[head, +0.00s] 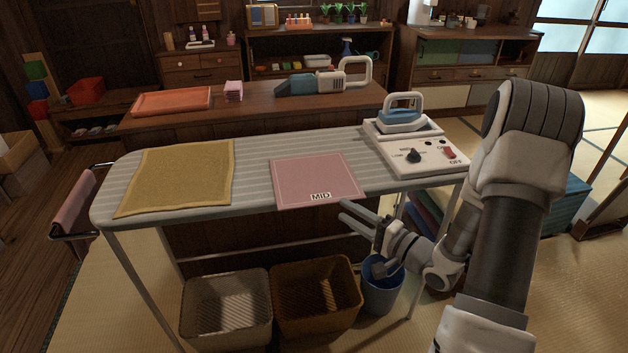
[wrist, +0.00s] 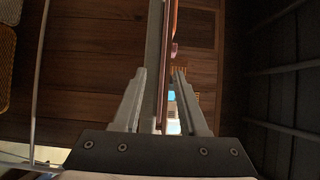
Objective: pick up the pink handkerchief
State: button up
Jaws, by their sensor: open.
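The pink handkerchief (head: 312,178) lies flat on the striped ironing board (head: 258,155) in the head view, its front edge at the board's front edge. A "MID" label sits near its front right corner. My gripper (head: 342,210) is open and empty just in front of the board's front edge, close to that corner. In the wrist view my gripper (wrist: 160,74) has its two fingers apart, with a thin, edge-on grey strip and a reddish strip between or beyond them. I cannot tell whether either strip is the handkerchief, or whether a finger touches it.
A mustard cloth (head: 180,176) lies on the board's left. An iron (head: 402,113) rests on a white control station (head: 420,155) at the right end. Below stand a pale basket (head: 227,308), a brown basket (head: 316,294) and a blue bucket (head: 380,295).

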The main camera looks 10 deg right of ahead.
jog(key=b+x, duration=0.1)
jog(key=x, duration=0.3)
jog(key=shift+w+d+r, duration=0.1)
jog(key=shift+w+r, duration=0.1)
grip_shut()
